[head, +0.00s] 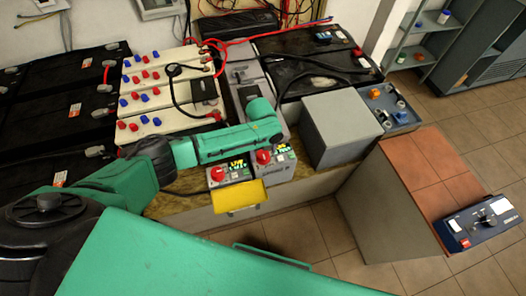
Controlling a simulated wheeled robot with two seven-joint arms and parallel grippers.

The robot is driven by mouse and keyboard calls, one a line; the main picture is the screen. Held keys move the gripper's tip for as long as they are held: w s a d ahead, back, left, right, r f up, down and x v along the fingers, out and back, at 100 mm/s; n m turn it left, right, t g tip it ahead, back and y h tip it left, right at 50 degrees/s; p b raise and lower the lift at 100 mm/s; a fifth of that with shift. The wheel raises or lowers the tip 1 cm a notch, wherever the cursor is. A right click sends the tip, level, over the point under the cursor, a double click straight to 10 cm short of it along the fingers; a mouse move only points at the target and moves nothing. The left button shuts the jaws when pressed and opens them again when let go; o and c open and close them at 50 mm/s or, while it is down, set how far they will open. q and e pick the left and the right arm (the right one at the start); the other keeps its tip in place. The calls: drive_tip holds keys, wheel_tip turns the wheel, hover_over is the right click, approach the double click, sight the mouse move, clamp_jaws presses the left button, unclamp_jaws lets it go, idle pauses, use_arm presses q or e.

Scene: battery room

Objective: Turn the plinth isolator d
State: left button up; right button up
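A dark blue switch box (480,222) with a black rotary handle and pale labels sits at the right end of a tile-topped plinth (425,172). I take it for the plinth isolator; the handle's exact position is too small to read. Two grey units with red knobs and lit displays, a left one (231,175) and a right one (278,170), stand at the bench front. My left arm reaches over the bench, far left of the blue box. My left gripper (243,82) seems to point away near a grey strip; its fingers are unclear. My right gripper is not in view.
A plain grey box (340,128) stands between the bench units and the plinth. Black batteries (75,105) and a cream battery bank (150,105) with cables fill the left. A yellow tray (240,197) juts from the bench front. Tiled floor (480,125) is clear behind the plinth.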

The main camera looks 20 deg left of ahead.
sight(262, 155)
use_arm(q)
wheel_tip(262, 155, up, 15)
drive_tip(key=shift+s+a+f, duration=0.15)
drive_tip(key=shift+a+f, duration=0.05)
